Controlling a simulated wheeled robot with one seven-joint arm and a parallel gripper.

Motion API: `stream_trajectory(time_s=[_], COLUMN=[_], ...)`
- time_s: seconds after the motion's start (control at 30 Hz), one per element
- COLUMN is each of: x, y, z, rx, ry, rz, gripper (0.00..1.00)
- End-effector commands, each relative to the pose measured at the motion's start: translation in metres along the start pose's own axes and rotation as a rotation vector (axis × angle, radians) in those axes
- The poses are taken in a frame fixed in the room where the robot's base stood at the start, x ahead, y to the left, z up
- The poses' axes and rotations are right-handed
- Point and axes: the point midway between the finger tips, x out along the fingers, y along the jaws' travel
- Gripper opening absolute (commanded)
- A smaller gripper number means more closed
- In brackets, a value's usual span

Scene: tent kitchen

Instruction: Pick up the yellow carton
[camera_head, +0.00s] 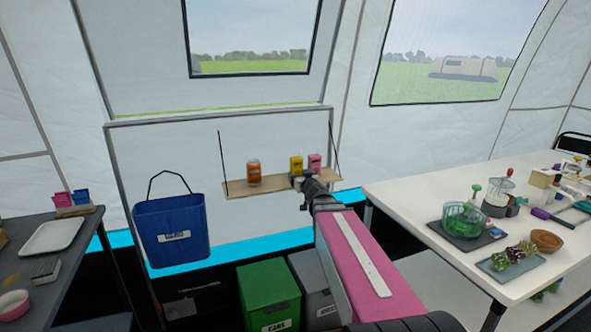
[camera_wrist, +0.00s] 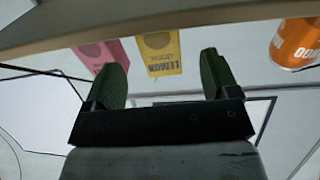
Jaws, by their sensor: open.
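The yellow carton (camera_head: 296,163) stands on a hanging wooden shelf (camera_head: 236,187), between an orange can and a pink carton. In the wrist view the yellow carton (camera_wrist: 158,48) bears the word "LEMON" and shows between my two green fingers, beyond their tips. My gripper (camera_head: 303,178) is at the shelf's front, close to the yellow carton, and hides part of the shelf. In the wrist view my gripper (camera_wrist: 162,64) is open, with nothing between its fingers that I can see held.
The pink carton (camera_head: 315,161) stands close to the yellow one, right in the head view. The orange can (camera_head: 254,172) is farther left, with bare shelf between. Thin cords hang at the shelf ends. A blue bin (camera_head: 170,222) hangs at left; a white table (camera_head: 405,190) stands right.

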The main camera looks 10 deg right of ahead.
Motion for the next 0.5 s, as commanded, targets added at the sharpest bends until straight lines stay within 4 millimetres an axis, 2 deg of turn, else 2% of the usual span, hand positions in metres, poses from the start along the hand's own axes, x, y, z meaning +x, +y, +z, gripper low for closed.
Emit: stream_trajectory(time_s=[0.03,0.13,0.37,0.5], x=[0.012,0.028,0.042,0.058], y=[0.000,0.001,0.001,0.002], z=[0.000,0.001,0.001,0.001], rx=[0.000,0.000,0.001,0.000], ry=[0.000,0.000,-0.001,-0.001], rz=[-0.001,-0.001,0.000,0.000], gripper=[0.81,0.81,0.81,0.81])
